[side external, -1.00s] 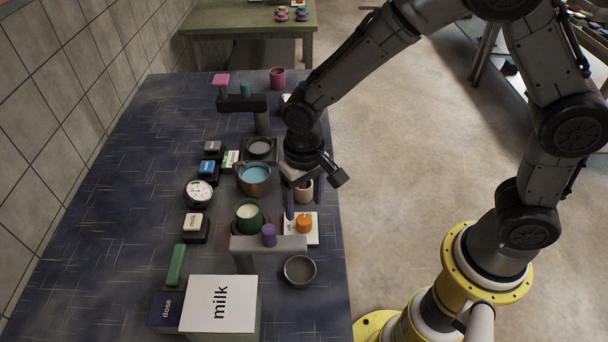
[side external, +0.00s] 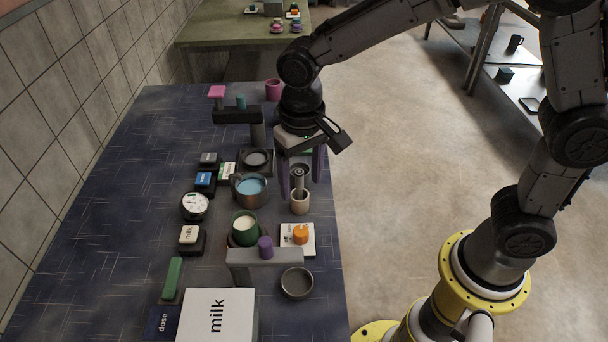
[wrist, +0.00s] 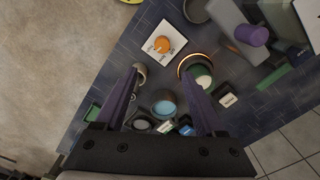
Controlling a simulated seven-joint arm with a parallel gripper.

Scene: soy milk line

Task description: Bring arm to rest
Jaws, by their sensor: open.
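My gripper (side external: 302,178) has two purple fingers spread apart with nothing between them. In the side view it hangs over the right part of the blue table (side external: 95,215), near a beige cup (side external: 300,204) with a grey tool standing in it. In the wrist view the open fingers of my gripper (wrist: 163,88) point down at the table from above. Between them, below, show a pot of blue liquid (wrist: 164,109) and the beige cup (wrist: 140,72). I cannot tell the exact height of the fingertips.
A green cup of white liquid (side external: 245,228), a white card with an orange knob (side external: 300,236), a grey stand with a purple knob (side external: 265,254), a dark bowl (side external: 297,282) and a milk box (side external: 215,317) stand nearer. A dark stand (side external: 238,115) is behind.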

